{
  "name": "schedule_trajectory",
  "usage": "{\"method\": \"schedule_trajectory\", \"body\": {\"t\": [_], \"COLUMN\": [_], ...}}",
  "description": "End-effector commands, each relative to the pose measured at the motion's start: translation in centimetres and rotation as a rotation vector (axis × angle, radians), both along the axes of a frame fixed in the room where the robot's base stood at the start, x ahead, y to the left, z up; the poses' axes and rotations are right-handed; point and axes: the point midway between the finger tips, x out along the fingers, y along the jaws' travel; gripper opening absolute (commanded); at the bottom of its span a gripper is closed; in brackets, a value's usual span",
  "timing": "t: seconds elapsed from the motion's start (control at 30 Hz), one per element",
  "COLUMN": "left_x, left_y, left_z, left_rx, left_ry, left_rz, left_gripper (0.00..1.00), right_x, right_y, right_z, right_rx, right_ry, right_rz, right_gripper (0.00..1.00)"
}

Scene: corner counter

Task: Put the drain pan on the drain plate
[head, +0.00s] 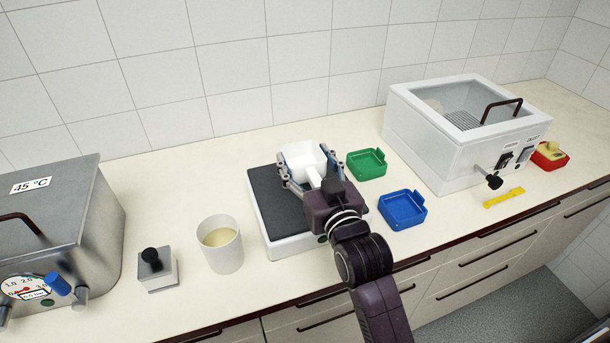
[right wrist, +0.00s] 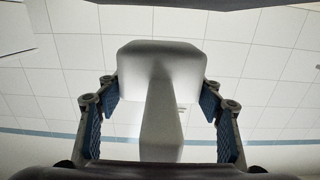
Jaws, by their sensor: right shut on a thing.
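A white square pan with a handle (head: 303,162), which I take for the drain pan, is held in my right gripper (head: 309,165). In the right wrist view the pan (right wrist: 162,62) sits between the blue-padded fingers, its handle pointing back toward the wrist. A white device with a dark flat top (head: 265,212), which I take for the drain plate, lies below and to the left of the pan. The pan overlaps its back right part in the head view. I cannot tell whether they touch. My left gripper is out of view.
A green tray (head: 367,164) and a blue tray (head: 402,209) lie right of the device. A white cup (head: 221,246) and a small block with a black knob (head: 157,271) stand left of it. A glass-topped white box (head: 462,150) and a metal box (head: 80,215) stand farther out.

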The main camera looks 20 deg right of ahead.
Motion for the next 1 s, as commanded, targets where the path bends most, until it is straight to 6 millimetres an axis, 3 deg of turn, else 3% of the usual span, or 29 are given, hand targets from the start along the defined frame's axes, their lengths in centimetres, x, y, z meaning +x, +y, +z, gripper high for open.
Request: {"method": "schedule_trajectory", "body": {"t": [0.1,0.3,0.73,0.77,0.9,1.0], "left_x": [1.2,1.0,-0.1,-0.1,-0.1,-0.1], "left_y": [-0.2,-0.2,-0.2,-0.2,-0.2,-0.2], "left_z": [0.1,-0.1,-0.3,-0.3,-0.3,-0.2], "left_rx": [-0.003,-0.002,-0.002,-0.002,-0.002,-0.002], "left_ry": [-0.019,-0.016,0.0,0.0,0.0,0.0], "left_rz": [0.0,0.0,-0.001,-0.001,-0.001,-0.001], "left_gripper": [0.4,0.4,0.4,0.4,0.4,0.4], "right_x": [0.0,0.0,0.0,0.0,0.0,0.0], "right_y": [0.0,0.0,0.0,0.0,0.0,0.0], "right_z": [-1.2,-4.0,-4.8,-4.8,-4.8,-4.7], "right_rx": [0.0,0.0,0.0,0.0,0.0,0.0], "right_ry": [0.002,0.001,-0.001,0.0,0.0,0.0], "right_rz": [0.0,0.0,0.0,0.0,0.0,0.0], "right_gripper": [0.33,0.33,0.33,0.63,0.78,0.78]}}
